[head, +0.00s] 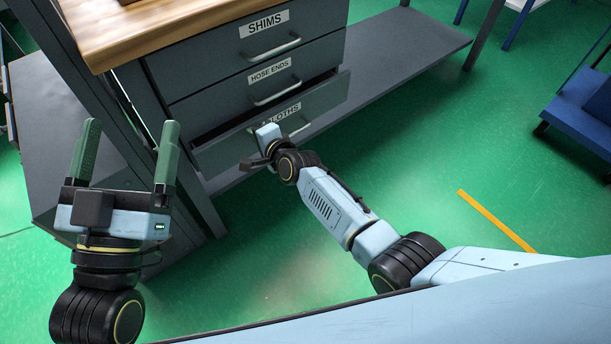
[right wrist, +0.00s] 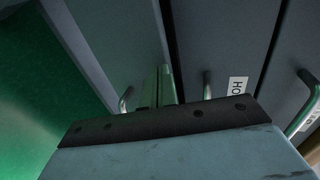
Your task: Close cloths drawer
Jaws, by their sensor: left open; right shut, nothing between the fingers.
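The cloths drawer (head: 328,98) is the bottom of three grey drawers under the bench. It stands partly open, with a dark gap above its front. Its label is partly covered by my right gripper (head: 268,140). The drawer's metal handle (head: 297,128) shows beside the gripper, and a handle (right wrist: 126,99) also shows in the right wrist view. My right gripper's green fingers (right wrist: 165,86) are shut and empty, close to the drawer front; I cannot tell whether they touch it. My left gripper (head: 130,128) is open and empty, raised left of the drawers.
The shims drawer (head: 205,75) and hose ends drawer (head: 215,103) above look shut. A wooden bench top (head: 150,30) covers them. A grey lower shelf (head: 420,45) extends right. A blue cart (head: 585,110) stands at far right. Green floor is clear in front.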

